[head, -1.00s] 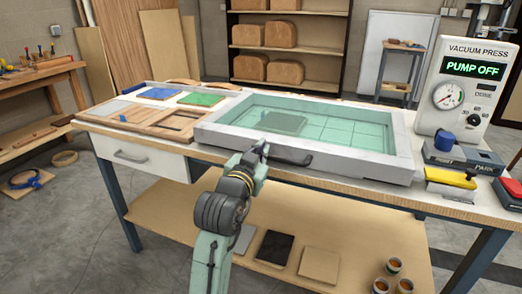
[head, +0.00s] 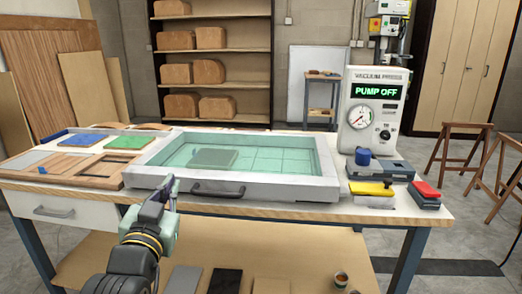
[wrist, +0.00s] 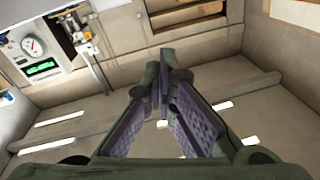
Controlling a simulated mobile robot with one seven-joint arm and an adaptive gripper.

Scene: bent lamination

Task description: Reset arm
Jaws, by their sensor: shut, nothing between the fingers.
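My arm rises from the bottom left of the head view, and my gripper (head: 170,190) is at the front left of the vacuum press frame (head: 310,185), left of its dark handle. In the wrist view, my gripper (wrist: 163,60) has its fingertips together with nothing between them. The wrist camera looks out over the room, with the gauge panel (wrist: 40,55) at the upper left. The press frame is closed, with a green see-through sheet (head: 270,155) and a dark flat piece (head: 213,158) under it.
The vacuum press unit (head: 373,105) reads PUMP OFF at the back right of the bench. Yellow (head: 371,188) and red (head: 425,189) blocks sit at the right. Blue (head: 82,140) and green (head: 124,142) sheets lie left. Sawhorses (head: 465,155) stand right.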

